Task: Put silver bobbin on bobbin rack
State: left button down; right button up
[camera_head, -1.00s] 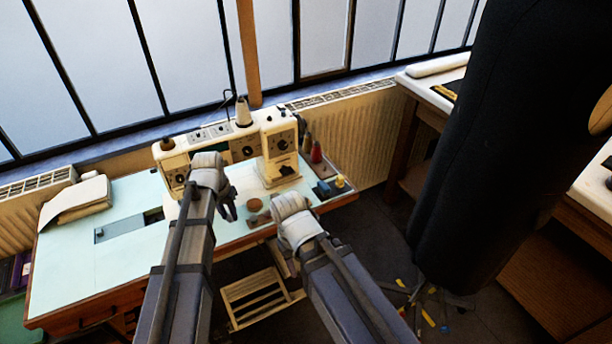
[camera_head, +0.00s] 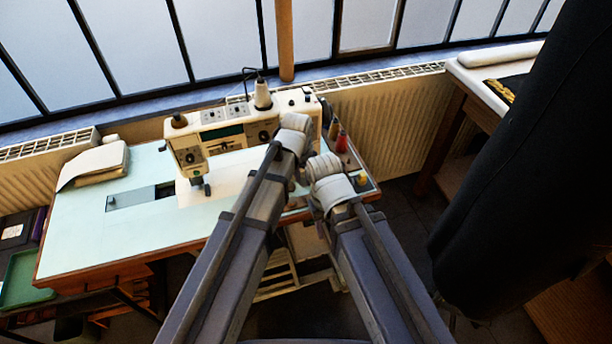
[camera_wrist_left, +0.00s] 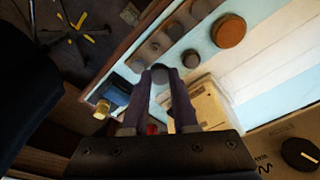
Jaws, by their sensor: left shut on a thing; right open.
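My left gripper (camera_head: 301,178) is over the right part of the sewing table. In the left wrist view, its two fingers (camera_wrist_left: 164,82) are shut on a small round grey piece, the silver bobbin (camera_wrist_left: 161,73). Beyond it, along the table edge, a dark narrow strip carries several round grey pieces; it looks like the bobbin rack (camera_wrist_left: 146,53). I cannot tell if the held bobbin touches it. My right gripper (camera_head: 320,190) is open beside and lower than the left one; its fingertips are mostly hidden.
A brown disc (camera_wrist_left: 229,31) and a small dark disc (camera_wrist_left: 191,58) lie nearby on the table. A blue item (camera_wrist_left: 116,94) stands at its edge. The sewing machine (camera_head: 215,130) stands behind my arms, with a red thread cone (camera_head: 341,142) at right.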

aim_at(306, 198)
pick_arm(q)
jog(key=shift+s+d, duration=0.15)
jog(key=shift+d, duration=0.25)
jog(key=shift+f, duration=0.1)
notch_tip(306, 198, down, 7)
jog(key=b, duration=0.7)
dwell(0.6)
jog(key=c, duration=0.6)
grip_release()
